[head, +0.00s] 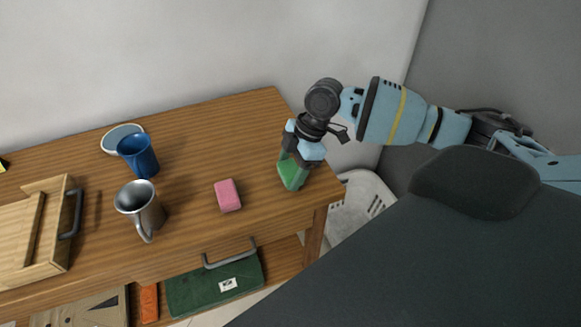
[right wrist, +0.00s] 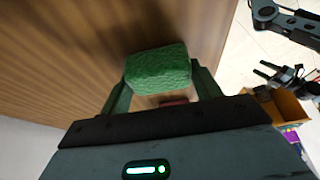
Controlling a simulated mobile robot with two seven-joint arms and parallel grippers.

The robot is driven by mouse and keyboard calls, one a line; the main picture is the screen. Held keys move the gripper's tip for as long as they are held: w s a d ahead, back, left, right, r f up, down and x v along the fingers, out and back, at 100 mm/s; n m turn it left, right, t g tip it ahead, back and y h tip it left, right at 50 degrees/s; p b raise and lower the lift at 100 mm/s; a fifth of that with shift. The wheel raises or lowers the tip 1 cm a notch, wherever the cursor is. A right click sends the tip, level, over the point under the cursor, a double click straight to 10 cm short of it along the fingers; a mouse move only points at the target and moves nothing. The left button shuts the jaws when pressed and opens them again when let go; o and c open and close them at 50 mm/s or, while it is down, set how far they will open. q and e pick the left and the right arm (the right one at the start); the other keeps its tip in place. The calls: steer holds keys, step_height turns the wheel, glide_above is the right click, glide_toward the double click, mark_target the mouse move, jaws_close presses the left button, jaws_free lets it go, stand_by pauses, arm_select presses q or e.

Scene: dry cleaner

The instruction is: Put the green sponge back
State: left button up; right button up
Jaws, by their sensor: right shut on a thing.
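The green sponge (head: 291,174) is at the right end of the wooden table (head: 255,115) in the head view. My right gripper (head: 302,153) comes down on it from above and is shut on it. In the right wrist view the green sponge (right wrist: 158,68) sits between the two fingertips, with wood grain behind it. I cannot tell whether its lower end touches the tabletop.
A pink block (head: 228,195) lies left of the sponge. A metal mug (head: 139,207), blue cup (head: 139,155), round dish (head: 122,137) and wooden tray (head: 60,225) stand farther left. A green case (head: 200,290) is on the shelf below. A white basket (head: 360,205) stands beyond the table's right edge.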

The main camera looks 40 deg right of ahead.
steer(key=shift+f, duration=0.1)
steer(key=o, duration=0.9)
steer(key=v, duration=1.2)
